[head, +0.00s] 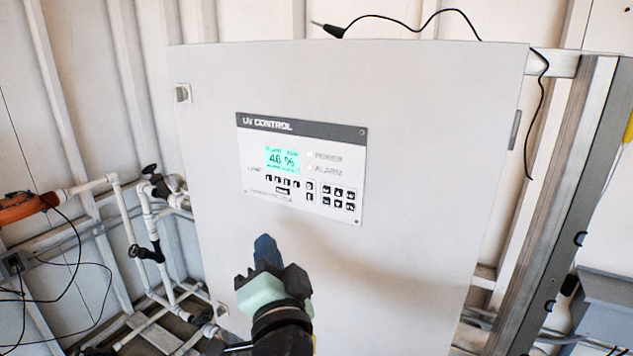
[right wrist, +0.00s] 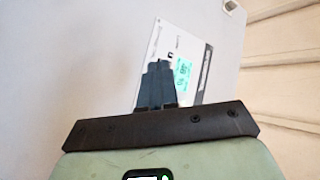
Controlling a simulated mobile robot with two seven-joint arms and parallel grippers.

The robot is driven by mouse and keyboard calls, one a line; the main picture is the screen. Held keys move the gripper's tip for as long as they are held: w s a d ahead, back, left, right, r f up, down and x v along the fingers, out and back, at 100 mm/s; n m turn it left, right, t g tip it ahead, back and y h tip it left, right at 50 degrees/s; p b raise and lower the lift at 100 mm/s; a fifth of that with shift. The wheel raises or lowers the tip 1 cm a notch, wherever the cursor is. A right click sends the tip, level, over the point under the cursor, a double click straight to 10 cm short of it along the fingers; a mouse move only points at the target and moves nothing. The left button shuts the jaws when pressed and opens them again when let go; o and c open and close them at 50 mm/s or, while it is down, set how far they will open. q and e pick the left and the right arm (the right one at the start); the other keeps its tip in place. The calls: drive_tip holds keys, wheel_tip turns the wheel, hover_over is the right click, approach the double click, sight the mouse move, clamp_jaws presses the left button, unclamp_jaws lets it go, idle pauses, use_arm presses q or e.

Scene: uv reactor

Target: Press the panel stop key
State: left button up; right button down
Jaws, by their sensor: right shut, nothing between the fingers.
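The UV control panel (head: 302,166) is a white plate with a dark header on the front of a large light grey cabinet (head: 420,150). It has a lit cyan display (head: 283,159) and several small dark keys (head: 338,198) below it. The key labels are too small to read, so I cannot tell which is the stop key. My right gripper (head: 265,247) is shut and empty, below the panel's lower left part in the head view. In the right wrist view, its fingertips (right wrist: 158,70) overlap the panel (right wrist: 185,62) and hide part of it. My left gripper is not in view.
White pipes with dark valves (head: 147,253) stand left of the cabinet. An orange object (head: 25,207) and black cables are at the far left. A black cable (head: 440,14) runs over the cabinet top. A metal post (head: 560,190) stands to the right.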

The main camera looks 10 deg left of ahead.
sight(310, 186)
wheel_tip(310, 186, up, 6)
drive_tip(key=s+m, duration=0.1)
drive_tip(key=s, duration=0.1)
drive_tip(key=shift+d+f+t, duration=0.2)
drive_tip(key=shift+d+t, duration=0.15)
drive_tip(key=shift+t, duration=0.05)
drive_tip(key=shift+s, duration=0.1)
drive_tip(key=shift+w+d, duration=0.5)
drive_tip(key=shift+w, duration=0.9)
drive_tip(key=shift+w+d, duration=0.5)
drive_tip(key=shift+w, duration=0.85)
drive_tip(key=shift+w+d, duration=0.5)
drive_tip(key=shift+w, duration=0.9)
drive_tip(key=shift+w+d, duration=0.1)
drive_tip(key=shift+w, duration=0.05)
drive_tip(key=shift+w+d, duration=0.1)
drive_tip(key=shift+w, duration=0.15)
drive_tip(key=shift+w, duration=0.25)
drive_tip(key=shift+s, duration=0.65)
